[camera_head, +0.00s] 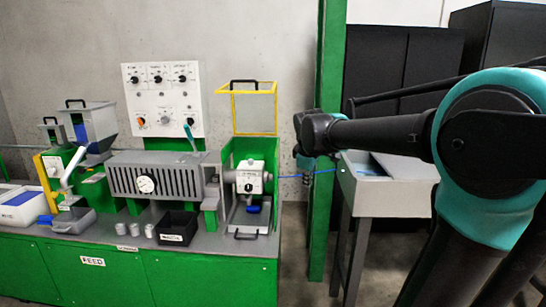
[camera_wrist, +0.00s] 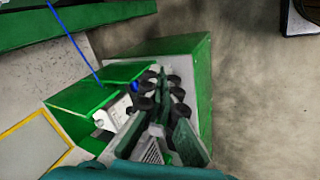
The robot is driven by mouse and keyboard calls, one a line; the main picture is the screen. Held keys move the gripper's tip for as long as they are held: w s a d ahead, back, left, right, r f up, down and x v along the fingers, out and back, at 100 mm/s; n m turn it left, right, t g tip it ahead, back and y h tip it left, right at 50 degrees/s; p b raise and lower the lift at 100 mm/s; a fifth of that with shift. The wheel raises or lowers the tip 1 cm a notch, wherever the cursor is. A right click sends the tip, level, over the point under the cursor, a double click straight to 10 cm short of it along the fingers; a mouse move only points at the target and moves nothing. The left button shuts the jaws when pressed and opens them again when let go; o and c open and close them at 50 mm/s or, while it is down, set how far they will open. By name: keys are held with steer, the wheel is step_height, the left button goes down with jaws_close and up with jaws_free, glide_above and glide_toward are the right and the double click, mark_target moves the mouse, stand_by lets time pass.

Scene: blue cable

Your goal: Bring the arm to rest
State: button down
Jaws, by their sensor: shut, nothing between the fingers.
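My arm (camera_head: 385,137) reaches in from the right in the head view, with its wrist in front of the green post. My gripper (camera_wrist: 165,86) is shut and empty in the wrist view, its dark fingers seen over the grey and green machine parts. In the head view the gripper is small and dark, and its fingertips are hard to make out. A thin blue cable (camera_head: 322,172) runs from near the machine's white head to the grey trough. The cable also shows in the wrist view (camera_wrist: 75,42), apart from the fingers.
The green machine bench (camera_head: 210,275) fills the left, with a white head (camera_head: 249,178) at its right end and a yellow frame (camera_head: 276,108) above. The green post (camera_head: 327,60) and grey trough (camera_head: 400,198) stand near my arm. Black cabinets (camera_head: 385,55) stand behind.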

steer(key=s+d+f+m, duration=0.2)
steer(key=s+f+m, duration=0.2)
steer(key=s+f, duration=0.3)
steer(key=s+d+f+m, duration=0.3)
steer(key=s+f+m, duration=0.1)
steer(key=s+f, duration=0.4)
steer(key=s+d+f+m+g+y, duration=0.1)
steer(key=s+f+m, duration=0.3)
steer(key=s+f, duration=0.4)
steer(key=shift+s+d, duration=0.45)
steer(key=shift+d, duration=0.3)
